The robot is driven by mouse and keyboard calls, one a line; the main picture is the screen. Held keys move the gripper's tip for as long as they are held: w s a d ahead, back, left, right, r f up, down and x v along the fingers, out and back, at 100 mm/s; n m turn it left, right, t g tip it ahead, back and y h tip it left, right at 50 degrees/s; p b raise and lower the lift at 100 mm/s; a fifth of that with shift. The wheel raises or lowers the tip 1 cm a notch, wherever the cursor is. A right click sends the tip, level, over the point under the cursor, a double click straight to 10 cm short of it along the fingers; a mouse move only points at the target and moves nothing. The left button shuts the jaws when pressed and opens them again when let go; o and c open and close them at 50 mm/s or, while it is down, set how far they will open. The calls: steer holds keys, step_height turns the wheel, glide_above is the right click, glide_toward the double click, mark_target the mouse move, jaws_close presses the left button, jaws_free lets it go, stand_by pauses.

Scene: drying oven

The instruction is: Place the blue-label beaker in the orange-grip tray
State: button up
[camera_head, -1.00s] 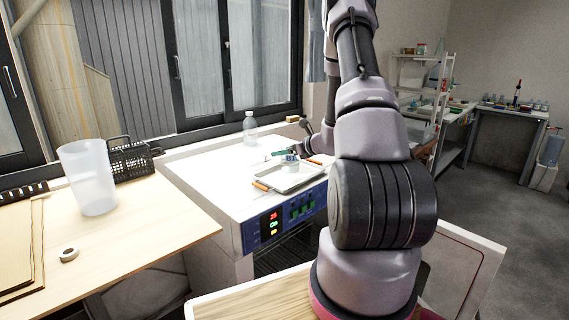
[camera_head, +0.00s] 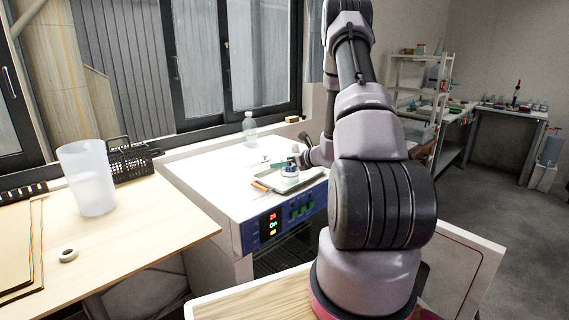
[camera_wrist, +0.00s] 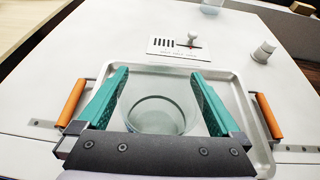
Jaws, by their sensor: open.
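The tray (camera_head: 262,186) with orange grips lies on the white top of the oven. It also shows in the wrist view (camera_wrist: 228,84), with an orange grip on each side. The clear glass beaker (camera_wrist: 158,112) stands upright inside the tray, between my gripper's fingers. In the head view the beaker (camera_head: 289,173) is small and shows a bluish band; no label can be read in the wrist view. My gripper (camera_wrist: 160,74) has its teal fingers spread on either side of the beaker, with gaps visible. The beaker's near side is partly hidden by the gripper body.
The oven (camera_head: 215,195) has a lit blue panel in front. A clear bottle (camera_head: 250,130) stands at its back. A vent plate with a knob (camera_wrist: 190,45) and a grey peg (camera_wrist: 264,51) lie beyond the tray. A plastic cup (camera_head: 90,180) and black basket (camera_head: 132,162) are left.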

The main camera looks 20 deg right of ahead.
steer(key=v, duration=1.2)
steer(key=s+a+r+n+g+y, duration=0.25)
steer(key=s+a+r+n, duration=0.25)
steer(key=a+r+n, duration=0.35)
steer(key=s+a+r+n+g+y, duration=0.2)
steer(key=s+a+r+n+g, duration=0.3)
steer(key=a+r, duration=0.5)
steer(key=s+a+r+n+t+h, duration=0.1)
steer(key=s+r+n+h, duration=0.6)
steer(key=s+n, duration=0.7)
step_height(320, 180, up, 2)
steer(key=shift+s+a+r+t, duration=0.2)
steer(key=shift+s+a+t, duration=0.2)
steer(key=shift+s+t, duration=0.2)
steer(key=shift+h, duration=0.25)
